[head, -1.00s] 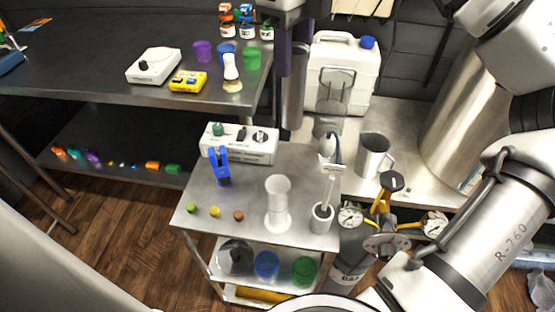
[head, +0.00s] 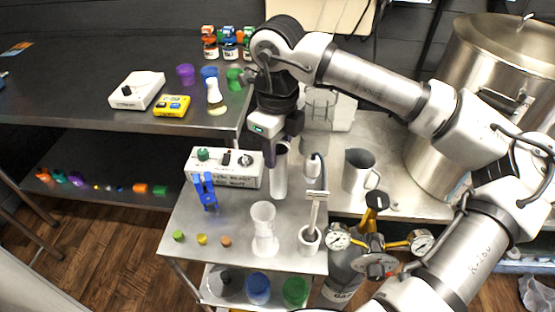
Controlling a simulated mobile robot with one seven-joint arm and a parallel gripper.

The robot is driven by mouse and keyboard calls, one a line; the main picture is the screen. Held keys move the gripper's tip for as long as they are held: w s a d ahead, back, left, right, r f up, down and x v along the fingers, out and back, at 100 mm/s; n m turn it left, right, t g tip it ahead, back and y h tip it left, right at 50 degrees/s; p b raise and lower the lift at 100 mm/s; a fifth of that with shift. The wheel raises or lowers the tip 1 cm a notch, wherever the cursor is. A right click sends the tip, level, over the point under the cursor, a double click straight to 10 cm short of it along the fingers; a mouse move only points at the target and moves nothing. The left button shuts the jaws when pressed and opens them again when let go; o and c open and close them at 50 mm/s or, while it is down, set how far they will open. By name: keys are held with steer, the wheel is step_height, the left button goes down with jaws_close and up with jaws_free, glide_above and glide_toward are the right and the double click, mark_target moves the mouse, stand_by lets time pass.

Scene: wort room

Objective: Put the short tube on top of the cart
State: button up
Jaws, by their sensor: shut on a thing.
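The tube is over the back part of the cart's steel top (head: 225,222), just right of the white control box. Its lower end appears at or close to the cart top; I cannot tell whether it touches. The gripper's wrist and fingers hide part of the tube's upper end.
A metal jug (head: 359,171) is on the counter at right. The cart's middle has bare room.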

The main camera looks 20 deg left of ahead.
mark_target(278, 165)
step_height(278, 165, down, 4)
steer(key=shift+f, duration=0.35)
steer(key=o, duration=1.2)
steer(key=shift+r, duration=0.1)
steer(key=shift+o, duration=0.2)
steer(key=shift+r, duration=0.1)
steer(key=shift+r+p, duration=0.2)
steer(key=shift+p, duration=0.25)
step_height(278, 165, up, 12)
steer(key=shift+f+b, duration=0.15)
steer(key=shift+b, duration=0.75)
